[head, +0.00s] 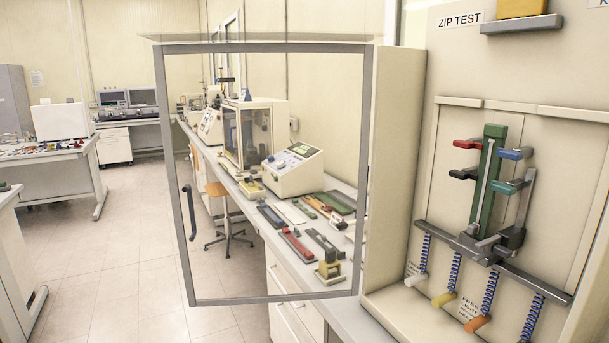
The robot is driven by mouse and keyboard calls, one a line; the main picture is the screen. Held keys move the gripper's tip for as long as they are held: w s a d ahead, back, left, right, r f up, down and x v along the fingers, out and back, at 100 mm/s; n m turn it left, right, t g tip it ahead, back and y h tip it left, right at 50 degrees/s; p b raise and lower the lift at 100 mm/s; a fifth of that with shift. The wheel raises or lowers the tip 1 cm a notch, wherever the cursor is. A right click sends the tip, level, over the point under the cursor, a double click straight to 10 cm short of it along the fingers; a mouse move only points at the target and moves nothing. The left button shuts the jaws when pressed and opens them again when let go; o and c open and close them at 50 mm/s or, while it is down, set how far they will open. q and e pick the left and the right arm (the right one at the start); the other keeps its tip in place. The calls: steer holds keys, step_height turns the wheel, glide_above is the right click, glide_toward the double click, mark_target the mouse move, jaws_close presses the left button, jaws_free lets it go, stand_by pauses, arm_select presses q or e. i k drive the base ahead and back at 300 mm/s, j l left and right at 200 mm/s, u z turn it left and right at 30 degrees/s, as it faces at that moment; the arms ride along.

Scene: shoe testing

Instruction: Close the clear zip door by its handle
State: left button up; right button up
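The clear zip door (282,48) is a see-through panel in a grey frame. It stands swung open to the left of the zip test cabinet (398,150), hinged near the cabinet's left side. Its dark curved handle (189,213) is on the door's left edge, away from the cabinet. The cabinet's front is uncovered, and its green, red and blue clamp mechanism (487,190) shows inside. Neither of my grippers is in view.
Behind the door a long bench (350,312) carries test machines and several small tools. An orange stool (217,190) stands by the bench. A table (70,155) stands at the left. The tiled floor (125,250) left of the door is clear.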

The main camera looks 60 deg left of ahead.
mark_target(159, 51)
steer(key=j, duration=2.3)
steer(key=j+z, duration=0.1)
steer(key=j, duration=0.55)
steer(key=j+z, duration=0.1)
steer(key=j, duration=0.55)
steer(key=k+j+z, duration=0.1)
steer(key=j, duration=0.55)
steer(key=k+j+z, duration=0.1)
steer(key=j, duration=0.5)
steer(key=j+z, duration=0.1)
steer(key=z, duration=0.65)
